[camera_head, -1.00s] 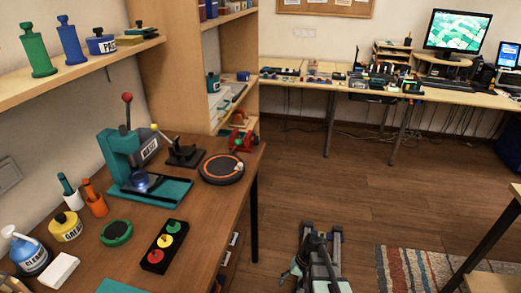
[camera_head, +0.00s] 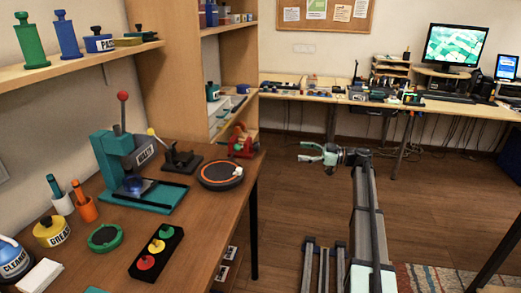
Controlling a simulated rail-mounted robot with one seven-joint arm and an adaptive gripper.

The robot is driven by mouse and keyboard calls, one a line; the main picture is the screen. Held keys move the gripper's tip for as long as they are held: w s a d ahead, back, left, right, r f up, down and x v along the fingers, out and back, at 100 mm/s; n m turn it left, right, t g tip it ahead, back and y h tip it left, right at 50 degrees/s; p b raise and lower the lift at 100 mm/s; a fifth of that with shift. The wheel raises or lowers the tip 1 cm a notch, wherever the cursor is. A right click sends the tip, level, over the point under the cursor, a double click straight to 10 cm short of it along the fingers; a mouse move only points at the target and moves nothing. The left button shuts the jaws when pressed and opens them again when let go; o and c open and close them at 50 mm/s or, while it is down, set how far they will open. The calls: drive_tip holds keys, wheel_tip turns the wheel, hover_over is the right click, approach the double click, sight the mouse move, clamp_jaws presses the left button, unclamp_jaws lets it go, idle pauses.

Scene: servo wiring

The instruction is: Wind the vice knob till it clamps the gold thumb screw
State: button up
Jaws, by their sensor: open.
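A red vice-like device (camera_head: 240,142) stands at the far right corner of the wooden workbench. Its knob and jaws are too small to make out clearly, and I cannot pick out the gold thumb screw. My gripper (camera_head: 307,153) is open and empty. It is raised over the floor, right of the bench corner and apart from the red device, with its pale green fingers pointing left.
On the workbench (camera_head: 205,225) stand a teal press (camera_head: 112,160), a black lever clamp (camera_head: 180,158), a round orange-rimmed turntable (camera_head: 219,175) and a box of coloured buttons (camera_head: 157,252). A shelf unit rises behind. The floor right of the bench is open.

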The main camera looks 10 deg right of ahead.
drive_tip(key=n, duration=0.1)
drive_tip(key=p, duration=0.1)
approach(259, 147)
drive_tip(key=x, duration=0.9)
drive_tip(key=shift+w+a, duration=0.1)
drive_tip(key=shift+a, duration=0.05)
drive_tip(key=shift+c, duration=0.4)
drive_tip(key=c, duration=1.1)
